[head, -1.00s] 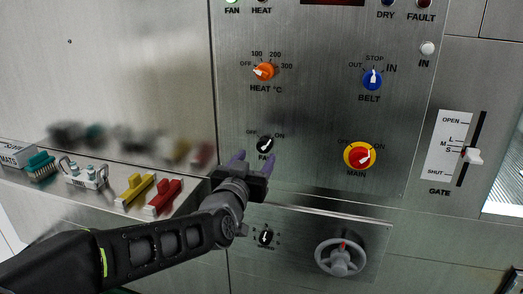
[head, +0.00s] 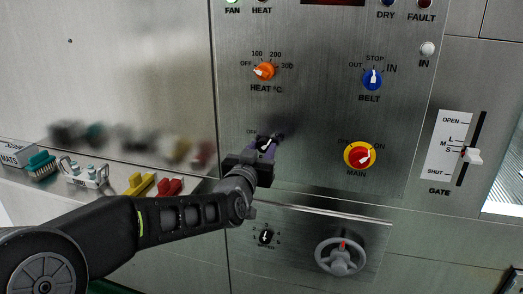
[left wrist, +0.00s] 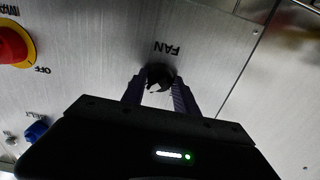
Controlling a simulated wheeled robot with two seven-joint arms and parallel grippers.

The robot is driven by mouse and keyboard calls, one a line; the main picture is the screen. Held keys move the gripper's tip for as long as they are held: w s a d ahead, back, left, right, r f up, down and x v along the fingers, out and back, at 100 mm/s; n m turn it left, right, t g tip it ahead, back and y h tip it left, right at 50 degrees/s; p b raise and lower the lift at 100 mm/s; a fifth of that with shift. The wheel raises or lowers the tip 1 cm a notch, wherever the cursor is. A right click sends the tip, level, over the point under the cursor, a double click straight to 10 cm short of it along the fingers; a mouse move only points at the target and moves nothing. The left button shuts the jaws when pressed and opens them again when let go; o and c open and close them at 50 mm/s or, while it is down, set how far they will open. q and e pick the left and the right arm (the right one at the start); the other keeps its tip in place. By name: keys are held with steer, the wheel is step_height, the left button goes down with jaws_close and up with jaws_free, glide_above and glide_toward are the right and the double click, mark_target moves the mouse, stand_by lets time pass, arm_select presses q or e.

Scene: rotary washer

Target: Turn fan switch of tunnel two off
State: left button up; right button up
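The fan switch (head: 264,145) is a small black knob with a white pointer, between OFF and ON marks on the steel panel. The pointer leans up and right, toward ON. My left gripper (head: 266,149) is at the panel, with its purple fingers on either side of the knob and partly hiding it and its label. In the left wrist view the fan knob (left wrist: 159,76) sits between the two fingertips, close to both. I see no clear grip on it. My right gripper is not clearly in view.
The orange heat knob (head: 264,71) is above, the blue belt knob (head: 372,79) and red-yellow main switch (head: 360,156) to the right. A small black knob (head: 266,237) and a handwheel (head: 340,257) are below. A shelf (head: 103,190) with coloured brushes is at left.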

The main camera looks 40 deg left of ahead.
arm_select(q)
jaws_close()
